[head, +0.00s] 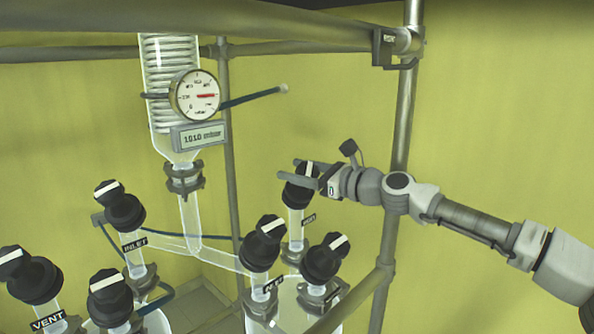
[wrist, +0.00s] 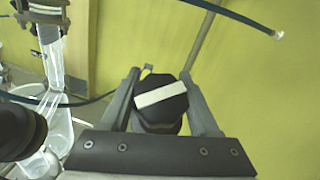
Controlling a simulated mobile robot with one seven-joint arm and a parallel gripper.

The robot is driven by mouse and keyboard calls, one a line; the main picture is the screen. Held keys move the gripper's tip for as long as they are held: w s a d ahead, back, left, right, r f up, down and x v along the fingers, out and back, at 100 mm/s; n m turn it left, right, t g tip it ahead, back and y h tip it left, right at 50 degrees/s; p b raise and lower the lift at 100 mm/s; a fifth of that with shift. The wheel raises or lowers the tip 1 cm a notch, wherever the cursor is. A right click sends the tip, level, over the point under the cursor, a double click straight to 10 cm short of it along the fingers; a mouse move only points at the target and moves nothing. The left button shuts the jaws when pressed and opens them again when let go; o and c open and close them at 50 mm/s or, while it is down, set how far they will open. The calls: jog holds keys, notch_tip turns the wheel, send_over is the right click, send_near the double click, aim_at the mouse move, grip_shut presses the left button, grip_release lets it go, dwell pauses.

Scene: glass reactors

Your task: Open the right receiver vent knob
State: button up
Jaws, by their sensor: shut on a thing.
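A black knob (head: 299,193) with a white bar stands on a glass neck at the back of the right vessel. The small label (head: 308,219) beside its neck is too small to read surely. My gripper (head: 290,170) comes from the right and is shut on this knob, one finger on each side. In the wrist view the knob (wrist: 160,108) sits between my fingers (wrist: 160,75), and its white bar slants slightly, right end higher. My gripper hides part of the knob in the head view.
Two similar knobs stand close in front, one at left (head: 261,243) and one at right (head: 325,258). More knobs stand at the left, including one marked INLET (head: 121,206). A gauge (head: 195,95) hangs above. A metal post (head: 399,130) rises behind my arm.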

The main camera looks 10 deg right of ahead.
jog(key=o, duration=1.4)
jog(key=shift+s+d+f, duration=0.1)
jog(key=shift+s+d, duration=0.2)
jog(key=shift+d, duration=0.15)
jog(key=b+v, duration=0.3)
jog(key=v, duration=1.3)
jog(key=shift+s+d+b, duration=0.1)
jog(key=shift+s+b, duration=0.1)
jog(key=shift+b, duration=0.15)
